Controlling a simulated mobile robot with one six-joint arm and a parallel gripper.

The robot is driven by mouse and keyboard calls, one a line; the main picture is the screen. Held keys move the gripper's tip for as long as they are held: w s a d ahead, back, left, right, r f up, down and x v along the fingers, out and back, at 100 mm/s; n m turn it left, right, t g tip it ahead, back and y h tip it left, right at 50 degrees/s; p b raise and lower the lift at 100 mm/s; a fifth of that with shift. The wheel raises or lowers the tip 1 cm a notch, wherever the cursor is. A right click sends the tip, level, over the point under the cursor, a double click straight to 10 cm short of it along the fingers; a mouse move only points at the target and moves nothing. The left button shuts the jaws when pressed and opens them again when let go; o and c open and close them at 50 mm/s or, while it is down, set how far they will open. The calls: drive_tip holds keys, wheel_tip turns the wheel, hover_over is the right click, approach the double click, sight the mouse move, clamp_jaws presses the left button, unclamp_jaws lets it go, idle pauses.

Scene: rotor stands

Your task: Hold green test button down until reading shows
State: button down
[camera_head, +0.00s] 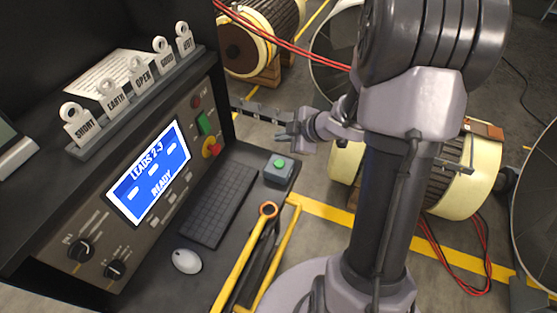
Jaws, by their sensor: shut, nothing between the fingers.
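A small grey box (278,174) stands on the right end of the console's desk, with a round green button (280,164) on its top. My gripper (281,137) is shut and empty, above the box and apart from the button in the picture; the exact height gap is hard to judge. The blue screen (150,172) reads "LEADS 2-3", with dashes in the middle and "READY" below.
A keyboard (219,208) and white mouse (187,261) lie on the desk. Tags (138,80) line the shelf. A cream-ended rotor (463,180) and red cables (446,262) are behind my arm.

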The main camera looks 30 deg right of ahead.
sight(282, 165)
wheel_tip(282, 165, down, 8)
drive_tip(key=b, duration=0.8)
drive_tip(key=shift+f+b, duration=0.25)
drive_tip(key=shift+b, duration=0.1)
drive_tip(key=shift+f, duration=0.2)
idle(1.1)
drive_tip(key=shift+f, duration=0.3)
drive_tip(key=shift+f+b, duration=0.4)
drive_tip(key=shift+b, duration=0.05)
idle(0.4)
drive_tip(key=shift+r, duration=0.15)
idle(2.5)
drive_tip(key=shift+r+p, duration=0.7)
drive_tip(key=shift+p, duration=0.3)
